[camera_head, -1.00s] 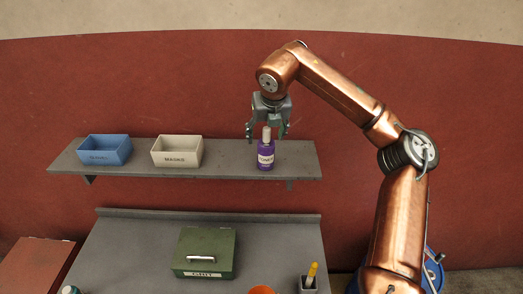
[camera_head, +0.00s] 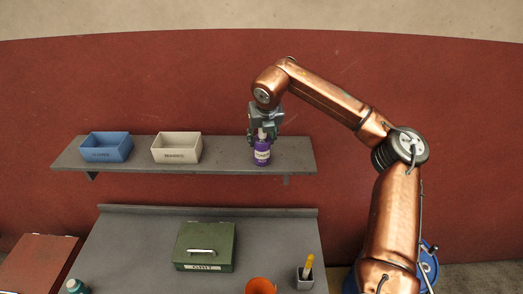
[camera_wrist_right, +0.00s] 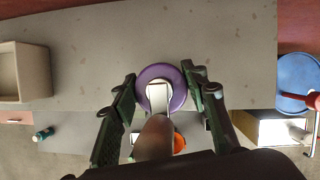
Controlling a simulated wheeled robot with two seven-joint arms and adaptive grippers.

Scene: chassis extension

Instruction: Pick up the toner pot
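The toner pot (camera_head: 262,155) is a purple bottle with a pale cap and a white label. It stands upright near the right end of the grey wall shelf (camera_head: 223,163). My right gripper (camera_head: 265,136) points down over it, with its fingers on either side of the pot's upper part. In the right wrist view the purple pot (camera_wrist_right: 175,97) sits between the two spread fingers (camera_wrist_right: 160,76), which look close to it but not clearly closed on it. My left gripper is not in view.
A blue bin (camera_head: 106,150) and a cream bin (camera_head: 176,152) stand further left on the shelf. Below is a grey workbench (camera_head: 130,250) with a green box (camera_head: 204,250), an orange cup (camera_head: 260,286) and a holder with a yellow-handled item (camera_head: 306,275). The shelf between cream bin and pot is clear.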

